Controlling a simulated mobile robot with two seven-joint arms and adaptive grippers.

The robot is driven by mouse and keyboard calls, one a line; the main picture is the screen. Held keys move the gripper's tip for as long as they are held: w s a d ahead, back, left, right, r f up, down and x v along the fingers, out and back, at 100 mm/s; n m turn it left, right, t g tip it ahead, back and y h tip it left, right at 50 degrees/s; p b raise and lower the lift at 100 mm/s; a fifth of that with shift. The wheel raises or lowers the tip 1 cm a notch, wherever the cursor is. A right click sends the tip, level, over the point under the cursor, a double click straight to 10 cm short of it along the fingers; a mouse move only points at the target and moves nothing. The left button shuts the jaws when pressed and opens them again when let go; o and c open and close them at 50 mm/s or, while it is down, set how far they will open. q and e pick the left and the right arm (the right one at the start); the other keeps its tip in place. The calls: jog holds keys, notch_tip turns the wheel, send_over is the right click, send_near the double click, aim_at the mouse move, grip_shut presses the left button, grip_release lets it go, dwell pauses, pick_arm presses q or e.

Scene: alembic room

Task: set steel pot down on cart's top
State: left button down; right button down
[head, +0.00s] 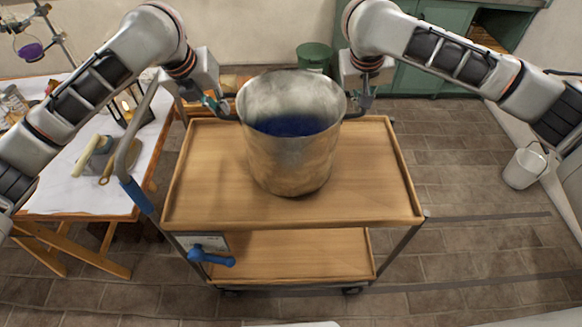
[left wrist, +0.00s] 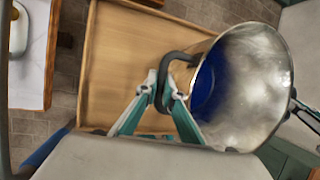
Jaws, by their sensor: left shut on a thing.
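The steel pot (head: 290,160) is upright over the middle of the cart's wooden top (head: 380,195), with dark blue inside it. I cannot tell for sure whether its base touches the wood. My left gripper (head: 222,105) is shut on the pot's left handle. The left wrist view shows its fingertips (left wrist: 166,92) closed about the dark handle (left wrist: 172,62) of the pot (left wrist: 255,90). My right gripper (head: 360,100) is at the handle on the pot's right side; its finger closure is too small to make out.
The cart has a raised rim, a lower shelf (head: 290,255) and a blue-gripped push handle (head: 135,190) on the left. A white table (head: 60,190) with a lantern stands left. A green bucket (head: 314,56) is behind, a white bucket (head: 524,167) at right. The top around the pot is clear.

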pick_arm(q)
jog(key=shift+w+a+f, duration=0.1)
jog(key=shift+a+f, duration=0.05)
jog(key=shift+f, duration=0.2)
pick_arm(e)
jog(key=shift+w+d+f, duration=0.1)
jog(key=shift+d+f, duration=0.05)
jog(key=shift+f, duration=0.2)
pick_arm(q)
jog(key=c, duration=2.6)
grip_release()
jog(key=shift+f+b, duration=0.2)
jog(key=shift+b, duration=0.1)
pick_arm(e)
jog(key=c, duration=2.6)
grip_release()
jog(key=shift+f, duration=0.2)
pick_arm(q)
jog(key=o, duration=0.4)
jog(key=shift+r, duration=0.1)
pick_arm(e)
jog(key=o, duration=0.4)
jog(key=shift+r, duration=0.1)
pick_arm(q)
jog(key=shift+r, duration=0.1)
pick_arm(e)
jog(key=shift+r, duration=0.1)
